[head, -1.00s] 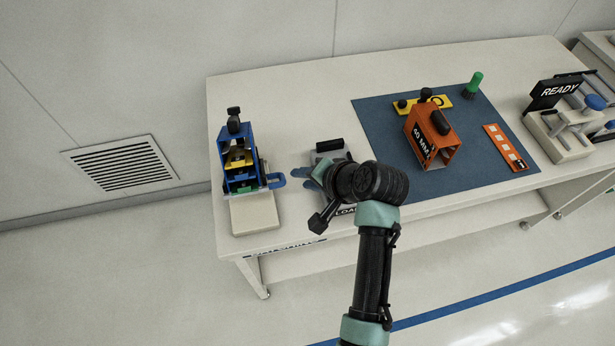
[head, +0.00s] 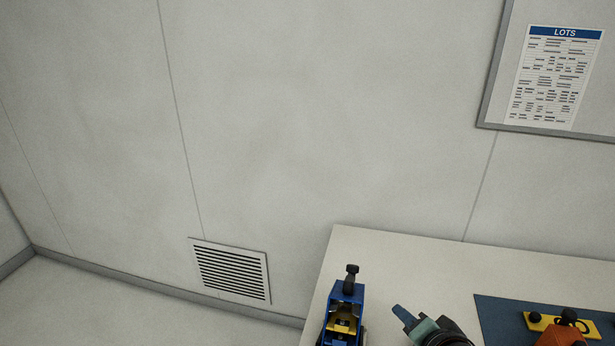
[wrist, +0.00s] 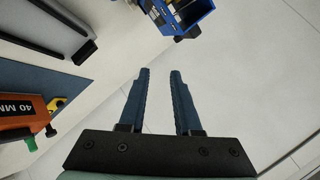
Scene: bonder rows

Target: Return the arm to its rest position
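My gripper (wrist: 160,90) shows in the wrist view with its two blue fingers apart and nothing between them. In the head view only part of my wrist and one blue finger (head: 403,314) show at the bottom edge, above the table (head: 400,262). The blue fixture (head: 345,300) stands to the left of the finger, apart from it. The rest of my arm is out of the head view.
The blue mat (head: 490,312) carries a yellow plate (head: 546,320) and an orange block (head: 560,337), partly cut off. The wall has a vent (head: 230,271) and a board with a LOTS sheet (head: 558,80). The wrist view also shows the blue fixture (wrist: 192,18).

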